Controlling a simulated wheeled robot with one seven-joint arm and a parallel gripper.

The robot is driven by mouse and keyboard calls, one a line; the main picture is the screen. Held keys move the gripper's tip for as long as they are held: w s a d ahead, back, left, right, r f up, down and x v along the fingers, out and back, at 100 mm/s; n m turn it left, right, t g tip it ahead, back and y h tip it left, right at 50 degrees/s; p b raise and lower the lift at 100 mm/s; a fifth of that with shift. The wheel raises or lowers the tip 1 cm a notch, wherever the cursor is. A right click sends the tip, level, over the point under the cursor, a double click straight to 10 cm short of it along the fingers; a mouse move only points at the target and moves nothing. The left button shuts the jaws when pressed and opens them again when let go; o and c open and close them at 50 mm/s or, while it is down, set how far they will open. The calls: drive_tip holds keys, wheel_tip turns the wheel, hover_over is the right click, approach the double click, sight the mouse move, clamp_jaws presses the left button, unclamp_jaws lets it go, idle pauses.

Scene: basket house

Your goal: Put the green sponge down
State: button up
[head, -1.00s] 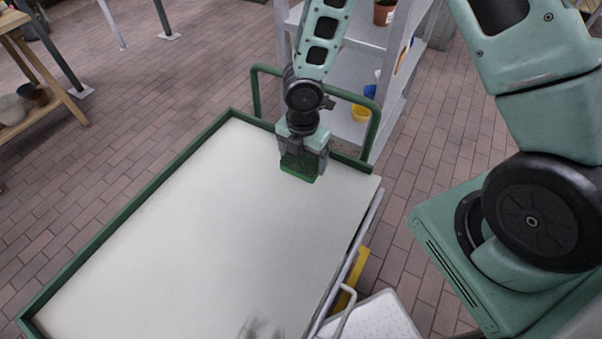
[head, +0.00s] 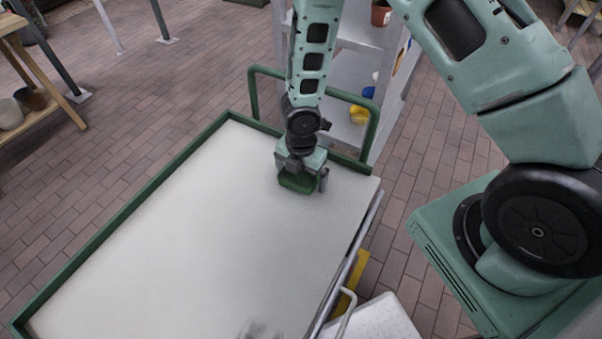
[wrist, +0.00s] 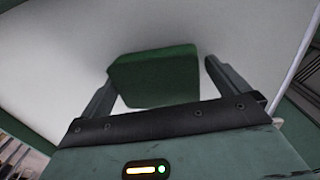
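The green sponge (head: 297,185) is at the far right end of the white cart top (head: 190,230), and appears to rest on it. My gripper (head: 302,177) is right above and around the sponge, pointing down. In the wrist view the sponge (wrist: 155,75) lies between the two spread fingers of my gripper (wrist: 160,68). A clear gap shows between the sponge and the right finger. The sponge is close to the left finger; I cannot tell if they touch. The gripper is open.
The cart has a green raised rim (head: 150,190) and a green handle rail (head: 372,130) just behind the gripper. A grey shelf (head: 345,130) with pots stands beyond it. A wooden table (head: 45,70) is at the far left. Most of the cart top is bare.

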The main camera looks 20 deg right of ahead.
sight(301, 173)
wheel_tip(301, 173, up, 12)
drive_tip(key=p, duration=0.3)
drive_tip(key=s+a+r+m, duration=0.3)
drive_tip(key=s+r+m, duration=0.5)
drive_tip(key=s+r, duration=0.1)
drive_tip(key=s+a+r+m, duration=0.3)
drive_tip(key=s+r+m, duration=0.6)
drive_tip(key=s+r, duration=0.1)
drive_tip(key=shift+s+a+r+m+y, duration=0.2)
drive_tip(key=shift+s+m+y, duration=0.1)
drive_tip(key=shift+s, duration=0.3)
